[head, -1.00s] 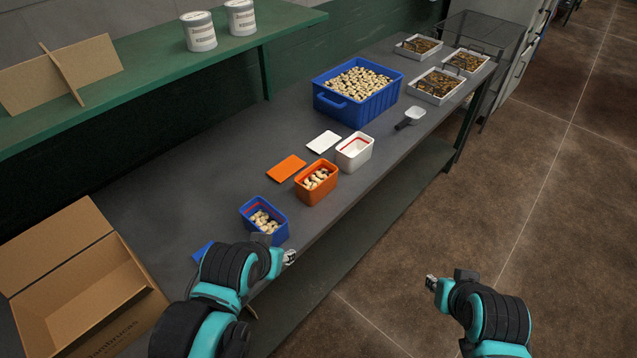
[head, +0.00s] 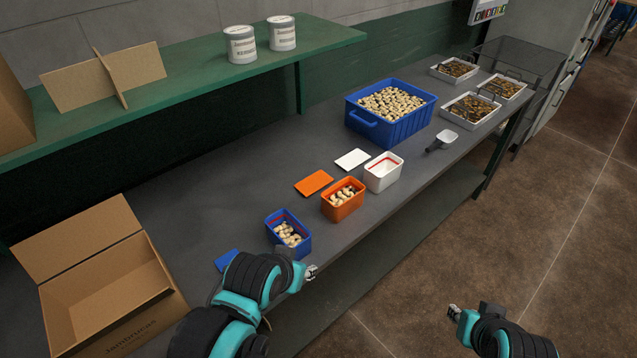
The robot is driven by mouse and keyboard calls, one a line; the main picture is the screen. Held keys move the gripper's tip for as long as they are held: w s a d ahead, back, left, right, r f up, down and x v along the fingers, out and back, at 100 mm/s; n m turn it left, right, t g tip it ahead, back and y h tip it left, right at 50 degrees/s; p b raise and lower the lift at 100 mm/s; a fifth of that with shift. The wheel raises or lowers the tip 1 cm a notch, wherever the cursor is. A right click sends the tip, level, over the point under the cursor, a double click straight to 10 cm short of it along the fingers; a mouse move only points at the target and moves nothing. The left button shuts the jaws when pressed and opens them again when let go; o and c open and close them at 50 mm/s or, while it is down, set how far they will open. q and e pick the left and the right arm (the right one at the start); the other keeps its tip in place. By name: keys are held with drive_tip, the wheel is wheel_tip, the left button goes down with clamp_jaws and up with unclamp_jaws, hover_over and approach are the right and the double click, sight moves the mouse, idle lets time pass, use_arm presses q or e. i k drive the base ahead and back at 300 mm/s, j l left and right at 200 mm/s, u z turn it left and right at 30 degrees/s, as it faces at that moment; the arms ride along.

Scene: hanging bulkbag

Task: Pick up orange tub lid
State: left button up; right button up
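The orange tub lid (head: 314,183) lies flat on the grey bench, behind and left of the orange tub (head: 343,200), which holds cashew-like nuts. My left gripper (head: 311,272) is near the bench's front edge, in front of the blue tub (head: 288,234) and apart from the lid. My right gripper (head: 453,311) is out over the floor at the lower right, far from the lid. Both grippers look small and I cannot tell whether their fingers are open or shut. Nothing is seen held in either.
A white lid (head: 352,159), white tub (head: 384,172) and blue lid (head: 227,260) sit near. A large blue bin (head: 390,128) of nuts, a scoop (head: 445,139) and trays (head: 470,108) stand farther right. An open cardboard box (head: 100,285) is at left. Bench behind the lids is clear.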

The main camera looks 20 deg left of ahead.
sight(309, 186)
drive_tip(key=i+l, duration=0.3)
drive_tip(key=i+l+z, duration=0.1)
drive_tip(key=i+l, duration=0.15)
drive_tip(key=i, duration=0.25)
